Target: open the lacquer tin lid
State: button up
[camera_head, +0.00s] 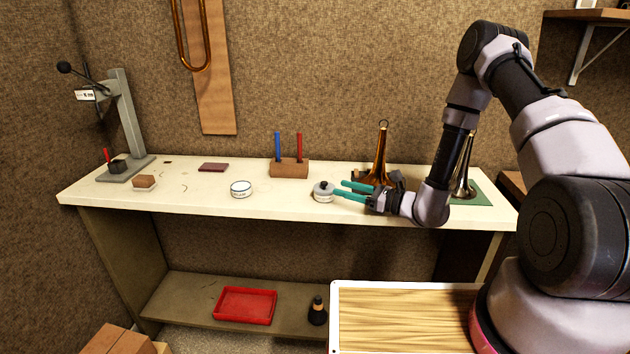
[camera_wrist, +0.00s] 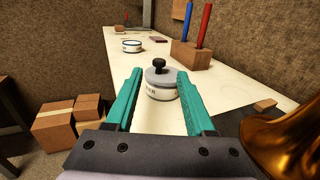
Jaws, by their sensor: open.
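The lacquer tin (camera_head: 323,195) is a small round white tin with a grey lid and a dark knob on top. It stands upright on the workbench, left of my gripper. In the wrist view the grey lid (camera_wrist: 160,75) sits on the tin, its black knob (camera_wrist: 159,64) upright. A pale label with dark print on the tin's side (camera_wrist: 160,92) is partly visible. My gripper (camera_head: 342,190) is open, with two teal fingers pointing left toward the tin. In the wrist view the tin shows between and beyond the fingers of my gripper (camera_wrist: 163,75). I cannot tell whether they touch it.
Another white tin (camera_head: 241,189) stands left on the workbench (camera_head: 270,205). A wooden block (camera_head: 289,169) with blue and red tools is behind. A brass horn bell (camera_head: 380,160) stands close behind my gripper. Cardboard boxes (camera_wrist: 68,122) are below the bench.

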aim_at(315, 187)
jog(key=x, duration=1)
jog(key=shift+a, duration=0.1)
grip_shut()
dwell(1.1)
